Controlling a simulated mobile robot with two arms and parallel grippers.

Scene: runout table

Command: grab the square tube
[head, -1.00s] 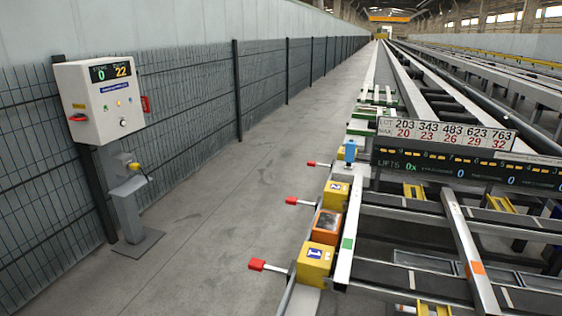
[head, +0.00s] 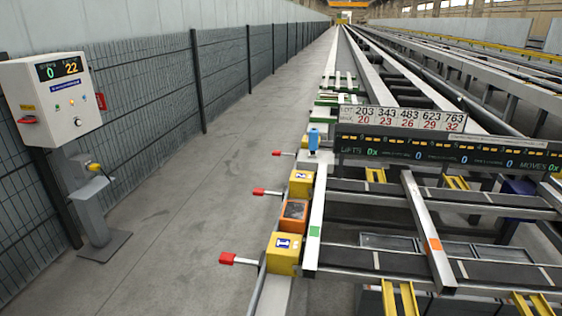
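Neither of my grippers shows in the head view. Two long pale metal bars lie lengthwise on the near part of the runout table. One, with a green mark (head: 315,212), is at the table's left edge beside the yellow boxes. The other, with an orange mark (head: 428,232), lies farther right across dark cross beams. Nothing is seen holding either bar.
A sign board (head: 447,148) stands over the table. Yellow boxes (head: 284,252), an orange box (head: 294,214) and red-tipped levers (head: 227,258) line its left edge. A control post (head: 55,100) stands by the mesh fence. The grey floor aisle (head: 190,200) between is clear.

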